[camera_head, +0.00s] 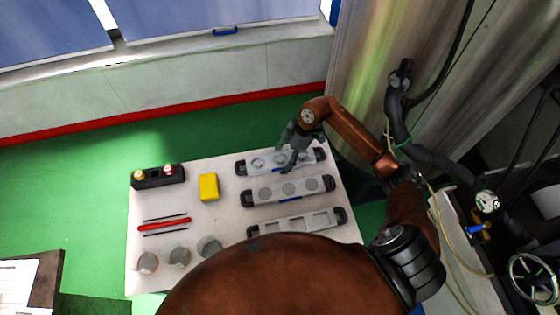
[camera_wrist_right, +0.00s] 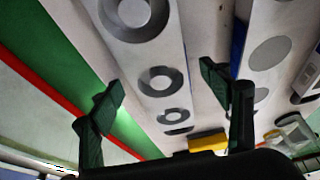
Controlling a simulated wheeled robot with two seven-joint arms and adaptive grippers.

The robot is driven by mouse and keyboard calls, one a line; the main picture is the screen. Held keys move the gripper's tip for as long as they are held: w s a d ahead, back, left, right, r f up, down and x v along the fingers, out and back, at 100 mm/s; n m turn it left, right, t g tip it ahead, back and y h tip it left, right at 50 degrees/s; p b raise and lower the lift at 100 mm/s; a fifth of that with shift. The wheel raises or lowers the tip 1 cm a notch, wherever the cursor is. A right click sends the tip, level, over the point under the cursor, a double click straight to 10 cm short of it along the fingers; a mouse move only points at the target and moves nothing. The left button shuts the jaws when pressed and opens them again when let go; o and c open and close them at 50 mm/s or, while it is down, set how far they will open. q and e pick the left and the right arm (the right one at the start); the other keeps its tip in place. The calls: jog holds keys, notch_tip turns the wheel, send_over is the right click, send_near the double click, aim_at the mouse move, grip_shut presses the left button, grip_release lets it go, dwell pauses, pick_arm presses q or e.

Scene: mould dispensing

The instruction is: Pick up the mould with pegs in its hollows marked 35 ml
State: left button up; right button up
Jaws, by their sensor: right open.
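The mould with pegs in its hollows (camera_head: 268,161) is the far one of three pale bars with black ends on the table. In the right wrist view, this mould (camera_wrist_right: 148,54) has round hollows, each with a peg in its middle, making rings. The 35 ml mark cannot be read. My right gripper (camera_head: 289,150) is over this mould and hides part of it. In the right wrist view my right gripper (camera_wrist_right: 161,95) is open, its fingers apart on either side of the mould in the picture, with nothing held. My left gripper is not in view.
A mould with plain round hollows (camera_head: 263,193) lies beside it, then one with square hollows (camera_head: 296,222). A yellow block (camera_head: 208,187), a black box with buttons (camera_head: 158,178), red and dark rods (camera_head: 164,224) and several grey cups (camera_head: 179,257) stand left on the white table (camera_head: 220,218).

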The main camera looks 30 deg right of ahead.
jog(key=shift+f, duration=0.15)
jog(key=c, duration=1.9)
jog(key=shift+a, duration=0.1)
grip_shut()
